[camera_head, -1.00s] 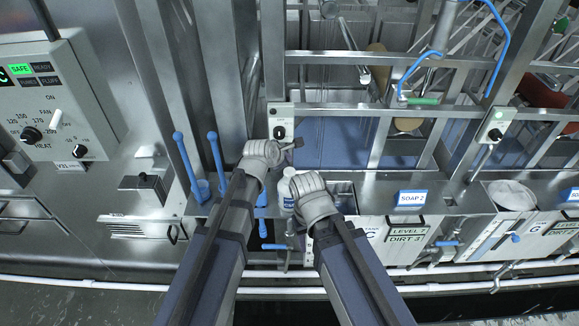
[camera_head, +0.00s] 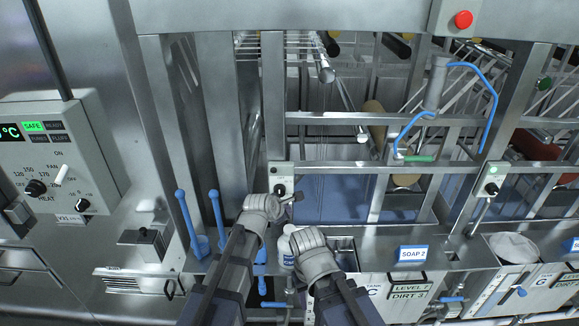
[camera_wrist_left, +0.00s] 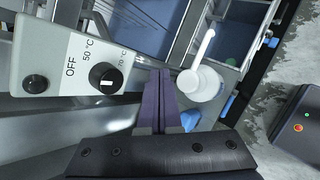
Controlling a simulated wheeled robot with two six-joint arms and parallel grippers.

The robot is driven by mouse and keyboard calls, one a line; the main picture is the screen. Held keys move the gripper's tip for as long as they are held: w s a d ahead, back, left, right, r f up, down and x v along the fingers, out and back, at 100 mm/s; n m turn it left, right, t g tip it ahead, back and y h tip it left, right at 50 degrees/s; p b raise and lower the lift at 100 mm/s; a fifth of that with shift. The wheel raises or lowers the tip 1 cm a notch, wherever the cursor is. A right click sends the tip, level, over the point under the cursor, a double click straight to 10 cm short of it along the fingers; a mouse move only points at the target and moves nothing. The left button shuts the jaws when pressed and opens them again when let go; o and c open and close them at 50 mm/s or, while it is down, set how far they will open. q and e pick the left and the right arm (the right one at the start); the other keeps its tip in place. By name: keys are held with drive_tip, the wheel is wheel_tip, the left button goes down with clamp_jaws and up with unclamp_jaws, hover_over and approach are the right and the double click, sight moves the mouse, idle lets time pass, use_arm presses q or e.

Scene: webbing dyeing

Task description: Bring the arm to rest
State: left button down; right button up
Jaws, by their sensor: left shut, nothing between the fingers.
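My left gripper (camera_head: 292,199) is at the end of the left arm in the head view, just below a small grey switch box (camera_head: 281,178). In the left wrist view its two fingers (camera_wrist_left: 160,98) are together with nothing between them. They are beside a grey control box with a black knob (camera_wrist_left: 106,78) and a white long-handled vessel (camera_wrist_left: 200,84). I cannot tell whether they touch either. My right arm's wrist shows beside the left one in the head view; its fingers are hidden.
Two blue levers (camera_head: 188,222) stand left of my arms. A control panel (camera_head: 45,165) is at the far left. Metal frames and open tanks lie ahead, with a SOAP 2 label (camera_head: 412,253) on the ledge at right. A red button (camera_head: 463,19) is at top right.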

use_arm(q)
drive_tip(key=s+a+f+m+g+y, duration=0.2)
drive_tip(key=s+a+f+m+g, duration=0.15)
drive_tip(key=s+a+m, duration=0.6)
drive_tip(key=s+a+f+m+g+y, duration=0.2)
drive_tip(key=s+a+f+m+g, duration=0.15)
drive_tip(key=s+a+m, duration=0.6)
drive_tip(key=s+d+f+m+b, duration=0.3)
drive_tip(key=d+f+b, duration=0.4)
drive_tip(key=f+b, duration=0.3)
drive_tip(key=s+d+f+m+g+y+b, duration=0.1)
drive_tip(key=s+d+f+m+b, duration=0.3)
drive_tip(key=f+b, duration=0.5)
drive_tip(key=d+b, duration=0.1)
drive_tip(key=d, duration=0.1)
drive_tip(key=shift+d+f+g, duration=0.3)
drive_tip(key=shift+d+f, duration=0.1)
